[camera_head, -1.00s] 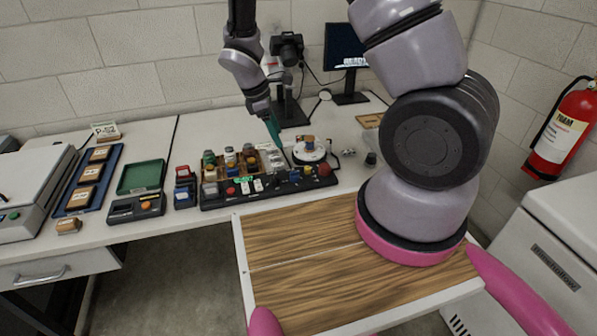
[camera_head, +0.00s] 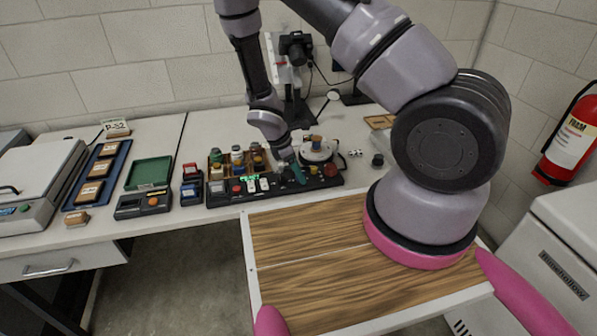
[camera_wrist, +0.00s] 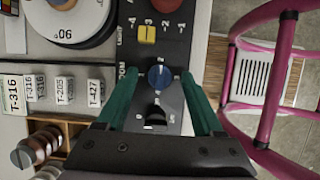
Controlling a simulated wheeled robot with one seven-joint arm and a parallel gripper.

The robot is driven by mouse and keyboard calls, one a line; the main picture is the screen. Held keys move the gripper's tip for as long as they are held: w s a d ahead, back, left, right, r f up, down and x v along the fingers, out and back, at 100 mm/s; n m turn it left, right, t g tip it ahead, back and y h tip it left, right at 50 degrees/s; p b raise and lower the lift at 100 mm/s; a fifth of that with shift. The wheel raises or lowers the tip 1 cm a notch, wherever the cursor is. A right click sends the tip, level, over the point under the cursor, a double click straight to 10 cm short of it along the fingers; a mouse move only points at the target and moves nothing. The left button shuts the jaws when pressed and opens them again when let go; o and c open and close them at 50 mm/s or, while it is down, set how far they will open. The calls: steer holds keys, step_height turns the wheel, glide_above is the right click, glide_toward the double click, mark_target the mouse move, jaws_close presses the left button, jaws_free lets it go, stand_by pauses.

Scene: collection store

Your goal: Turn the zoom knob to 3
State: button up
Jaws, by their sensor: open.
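My gripper (camera_wrist: 160,74) points down over the black control panel (camera_wrist: 182,48), its two teal fingers apart. The blue knob (camera_wrist: 159,77) lies between the fingertips in the wrist view, beside lettering that looks like ZOOM. A gap shows on both sides of it, and I cannot tell how high the tips are. A digit like 2 stands near the knob, but its pointer setting is not clear. In the head view my gripper (camera_head: 297,171) is over the right part of the panel (camera_head: 224,201) and hides the knob.
On the panel are a yellow knob (camera_wrist: 147,34), a black knob (camera_wrist: 155,115) and a red button (camera_wrist: 160,3). A round dial stage (camera_wrist: 60,38) and labelled tags (camera_wrist: 37,88) lie close left. A fire extinguisher (camera_head: 570,140) hangs at the right.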

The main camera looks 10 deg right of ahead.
steer(key=shift+f, duration=0.2)
steer(key=shift+c, duration=0.3)
jaws_close()
